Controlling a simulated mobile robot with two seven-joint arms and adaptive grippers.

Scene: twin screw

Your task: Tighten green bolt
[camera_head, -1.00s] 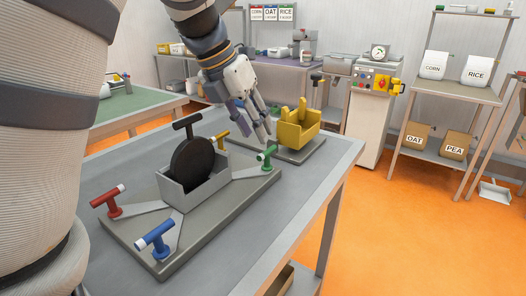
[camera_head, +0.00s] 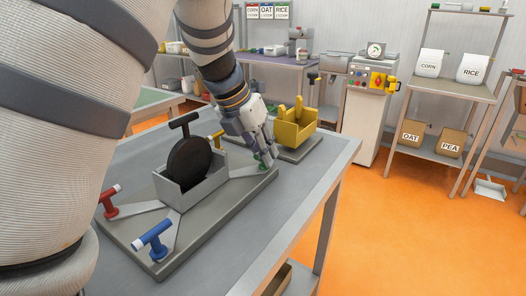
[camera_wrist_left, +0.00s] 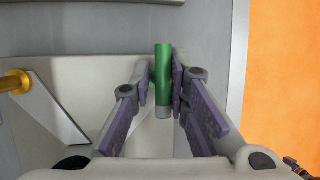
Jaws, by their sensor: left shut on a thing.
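The green bolt (camera_head: 264,168) has a T-shaped handle and stands at the right corner of the grey base plate (camera_head: 205,222). My left gripper (camera_head: 262,157) reaches down over it and hides part of it. In the left wrist view the green handle bar (camera_wrist_left: 163,72) lies between the two purple-padded fingers of the left gripper (camera_wrist_left: 162,88), which is shut on it. My right gripper is in neither view.
A dark disc (camera_head: 189,159) sits in a grey holder mid-plate. The red bolt (camera_head: 109,200), blue bolt (camera_head: 154,238) and yellow bolt (camera_head: 217,138) stand at other corners. A yellow block (camera_head: 295,130) stands behind. The table (camera_head: 290,215) is clear on the right.

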